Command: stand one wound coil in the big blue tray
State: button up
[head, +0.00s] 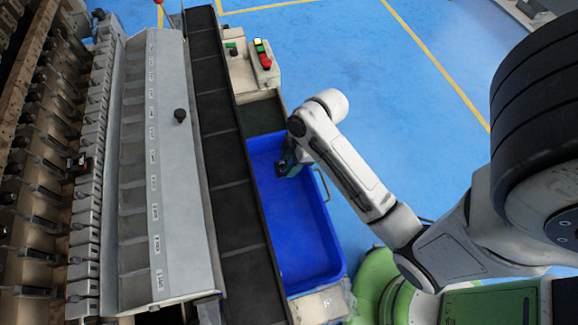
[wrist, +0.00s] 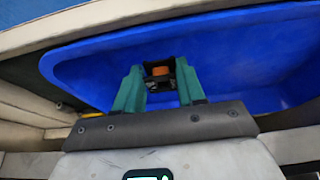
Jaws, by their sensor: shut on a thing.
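The big blue tray (head: 308,240) sits right of the dark conveyor-like strip in the head view. It also fills the upper part of the wrist view (wrist: 240,60). My gripper (head: 287,168) is over the far end of the tray, pointing down, mostly hidden by my arm. In the wrist view, my gripper's two green fingers (wrist: 160,80) are shut on a small wound coil (wrist: 160,71) with an orange middle and dark ends. The coil is inside the tray's outline; I cannot tell whether it touches the tray floor. No other coil shows in the tray.
The coil winder (head: 180,170) stands at the left with a long grey cover. A dark segmented strip (head: 225,150) runs beside the tray. A control box with coloured buttons (head: 263,58) is beyond the tray. Blue floor to the right is open.

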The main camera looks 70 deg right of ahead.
jog(key=shift+w+f, duration=0.1)
jog(key=shift+f, duration=1.5)
jog(key=shift+f, duration=0.1)
jog(key=o, duration=1)
jog(key=v, duration=1.2)
jog(key=shift+a, duration=0.1)
jog(key=s+a+f+m+g+h, duration=0.1)
jog(key=a+f+m, duration=0.1)
jog(key=a+m, duration=0.2)
jog(key=s+a+f+m+g+h, duration=0.1)
jog(key=a+m, duration=0.3)
jog(key=a, duration=0.5)
jog(key=shift+s+f+h, duration=0.4)
jog(key=shift+f+h, duration=0.1)
jog(key=shift+f, duration=0.4)
